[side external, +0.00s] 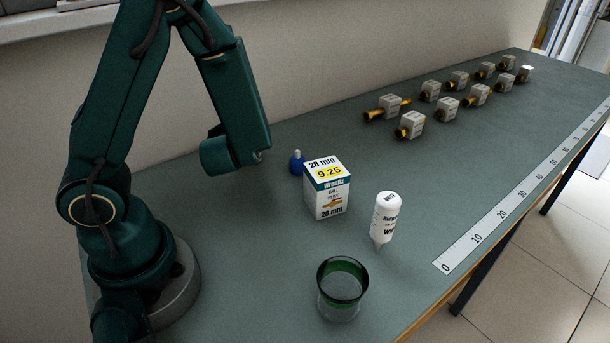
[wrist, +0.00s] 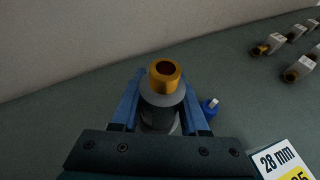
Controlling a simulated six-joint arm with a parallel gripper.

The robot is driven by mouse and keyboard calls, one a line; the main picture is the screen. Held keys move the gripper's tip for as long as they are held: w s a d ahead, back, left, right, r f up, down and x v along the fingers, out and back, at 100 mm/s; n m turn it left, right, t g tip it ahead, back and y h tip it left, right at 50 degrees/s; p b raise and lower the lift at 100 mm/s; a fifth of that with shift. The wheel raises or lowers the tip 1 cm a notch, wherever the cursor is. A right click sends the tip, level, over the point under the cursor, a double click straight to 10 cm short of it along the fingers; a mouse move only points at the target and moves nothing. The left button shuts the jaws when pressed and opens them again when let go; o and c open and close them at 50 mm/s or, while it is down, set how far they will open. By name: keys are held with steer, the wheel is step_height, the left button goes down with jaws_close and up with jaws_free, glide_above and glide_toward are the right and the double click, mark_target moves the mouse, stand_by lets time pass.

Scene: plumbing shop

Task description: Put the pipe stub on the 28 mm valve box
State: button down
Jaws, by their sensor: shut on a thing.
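In the wrist view, the blue fingers of my gripper (wrist: 161,92) are closed on both sides of the pipe stub (wrist: 165,86). The stub has a copper-coloured open end, a grey collar and a darker body, and its open end faces the camera. My gripper and the stub are hidden in the side view.
A small blue bottle (side external: 297,164) stands just behind the box. A white bottle (side external: 384,218) stands to its right, with a green-rimmed glass (side external: 342,290) in front. Several boxed brass fittings (side external: 411,125) fill the far bench (side external: 250,270). A scale strip (side external: 500,216) runs along the edge.

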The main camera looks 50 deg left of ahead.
steer(key=w+d+r+m+t+h, duration=0.2)
steer(key=r+m, duration=0.1)
steer(key=r, duration=0.2)
steer(key=w+d+r+m+t+h, duration=0.2)
steer(key=r, duration=0.4)
glide_above(332, 160)
step_height(332, 160, down, 7)
steer(key=shift+f, duration=2)
steer(key=shift+f, duration=0.1)
steer(key=shift+c, duration=2.1)
jaws_free()
